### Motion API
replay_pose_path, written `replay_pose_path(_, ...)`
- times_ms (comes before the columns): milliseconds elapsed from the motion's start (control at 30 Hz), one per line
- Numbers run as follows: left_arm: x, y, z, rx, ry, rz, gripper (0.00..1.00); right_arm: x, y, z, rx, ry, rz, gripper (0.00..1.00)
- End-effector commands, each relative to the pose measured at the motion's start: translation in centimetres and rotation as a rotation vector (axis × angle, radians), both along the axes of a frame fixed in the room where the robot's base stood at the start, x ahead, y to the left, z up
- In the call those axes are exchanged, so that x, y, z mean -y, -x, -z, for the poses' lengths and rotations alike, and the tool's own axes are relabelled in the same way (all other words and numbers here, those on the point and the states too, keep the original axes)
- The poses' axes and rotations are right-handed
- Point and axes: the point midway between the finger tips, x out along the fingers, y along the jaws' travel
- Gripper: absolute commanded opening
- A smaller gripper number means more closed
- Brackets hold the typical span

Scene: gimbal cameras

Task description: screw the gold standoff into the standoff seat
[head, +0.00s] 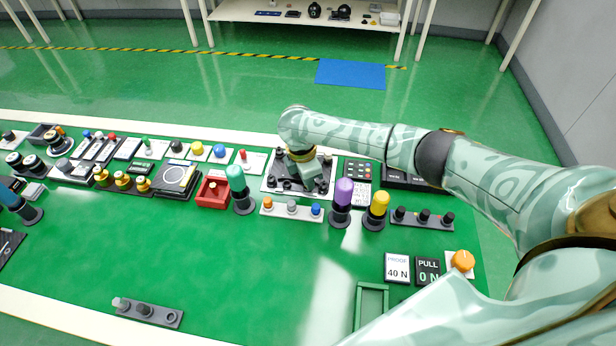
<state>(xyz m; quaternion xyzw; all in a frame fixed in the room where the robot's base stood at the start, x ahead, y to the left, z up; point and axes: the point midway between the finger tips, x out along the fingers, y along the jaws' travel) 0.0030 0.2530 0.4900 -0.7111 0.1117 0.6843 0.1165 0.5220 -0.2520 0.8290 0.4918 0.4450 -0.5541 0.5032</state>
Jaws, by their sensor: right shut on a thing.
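My right gripper (304,171) points down over a white plate (270,187) with several dark round posts, at the back middle of the green table. It is shut on a small part, most likely the gold standoff, but the hand hides that part from this view. The standoff seat cannot be told apart from the other dark posts on the plate. Whether the held part touches a seat cannot be seen.
Near the plate stand a teal knob (236,180), a purple knob (343,191), a yellow knob (379,203) and a red box (212,193). A grey holder (170,318) with small pegs lies at the front left. The table's middle front is clear.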

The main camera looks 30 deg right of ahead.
Motion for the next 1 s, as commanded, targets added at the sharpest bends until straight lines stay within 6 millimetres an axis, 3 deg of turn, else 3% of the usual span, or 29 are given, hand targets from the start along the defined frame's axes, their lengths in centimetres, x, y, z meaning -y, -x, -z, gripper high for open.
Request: replay_pose_path(1000, 0.0, -0.8, -3.1, 0.019, 0.0, 0.0, 0.0, 0.0, 0.1, -0.1, -0.002, -0.001, 0.293, 0.0)
